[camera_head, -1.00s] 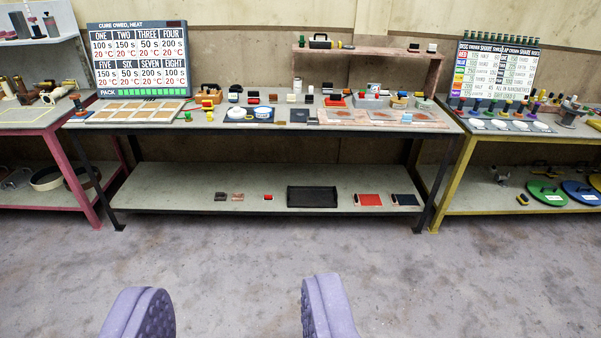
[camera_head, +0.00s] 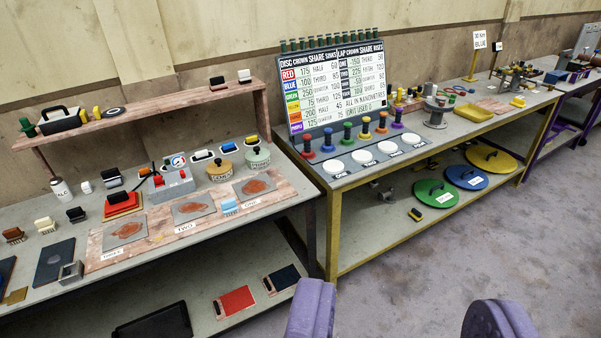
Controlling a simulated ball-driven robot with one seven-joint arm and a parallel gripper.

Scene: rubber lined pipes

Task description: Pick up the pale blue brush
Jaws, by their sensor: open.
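A small pale blue block with a lighter lower part, which looks like the pale blue brush (camera_head: 229,207), sits at the front of the left bench's pinkish board, between two grey plates with reddish patches. My gripper (camera_head: 408,300) shows as two purple fingers at the bottom of the view, wide apart with only floor between them. It is open and empty. It is to the right of the brush in the picture and well short of the bench.
The left bench (camera_head: 30,330) carries pots, a gauge box (camera_head: 172,184) and dark-handled blocks under a raised shelf (camera_head: 140,112). A yellow-legged bench (camera_head: 335,230) with a sign board (camera_head: 335,88) adjoins it on the right. Purple-grey floor (camera_head: 440,265) is clear in front.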

